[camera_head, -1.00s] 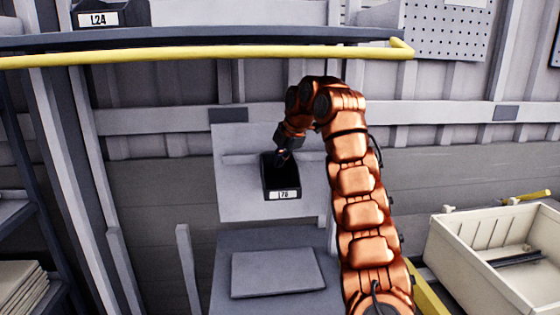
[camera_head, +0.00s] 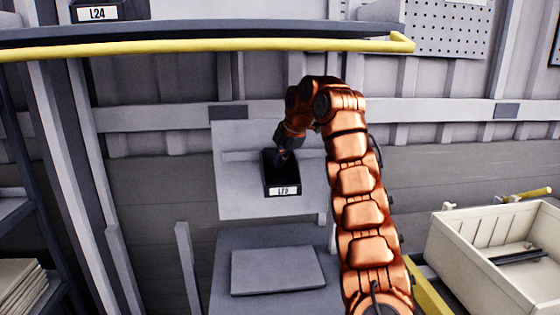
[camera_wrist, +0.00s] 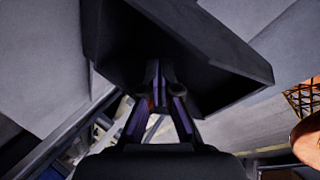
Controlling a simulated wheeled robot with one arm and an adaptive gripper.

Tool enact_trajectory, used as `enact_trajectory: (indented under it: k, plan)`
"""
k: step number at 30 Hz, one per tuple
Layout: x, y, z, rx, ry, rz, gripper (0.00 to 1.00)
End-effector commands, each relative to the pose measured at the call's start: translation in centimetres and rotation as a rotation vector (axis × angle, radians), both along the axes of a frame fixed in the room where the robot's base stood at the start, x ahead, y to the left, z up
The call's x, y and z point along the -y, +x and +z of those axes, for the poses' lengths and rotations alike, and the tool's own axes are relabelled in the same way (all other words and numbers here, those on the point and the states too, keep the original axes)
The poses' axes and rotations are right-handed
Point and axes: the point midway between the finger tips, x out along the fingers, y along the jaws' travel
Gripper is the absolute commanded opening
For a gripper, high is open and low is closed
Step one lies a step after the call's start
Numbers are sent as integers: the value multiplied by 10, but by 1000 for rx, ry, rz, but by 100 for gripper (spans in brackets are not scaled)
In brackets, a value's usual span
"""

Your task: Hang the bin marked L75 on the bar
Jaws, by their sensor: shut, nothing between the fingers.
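A black open bin (camera_head: 268,177) stands against the pale panel in the head view. Its white front label (camera_head: 283,191) is too blurred to read surely; it starts with L7. My gripper (camera_head: 283,155) reaches down to the bin's open top from behind and hides part of it. In the wrist view the dark bin (camera_wrist: 225,50) fills the upper middle, and my shut fingers (camera_wrist: 158,72) are close beneath it, with nothing held between them. I cannot tell whether they touch it. A yellow bar (camera_head: 200,48) runs along the top of the head view.
A bin marked L24 (camera_head: 97,13) is above the yellow bar at the upper left. A grey table (camera_head: 220,290) with a flat slab (camera_head: 278,270) stands below the panel. A cream crate (camera_head: 460,250) is at the right. Shelves (camera_head: 15,210) stand at the left.

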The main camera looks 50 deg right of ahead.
Motion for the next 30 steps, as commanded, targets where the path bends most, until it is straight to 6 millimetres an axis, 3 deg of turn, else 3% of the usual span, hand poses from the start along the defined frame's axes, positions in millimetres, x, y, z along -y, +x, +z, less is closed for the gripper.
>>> enact_trajectory:
  k: [30]
  plan:
    - [0, 0, -12, 0, 0, 0, 0]
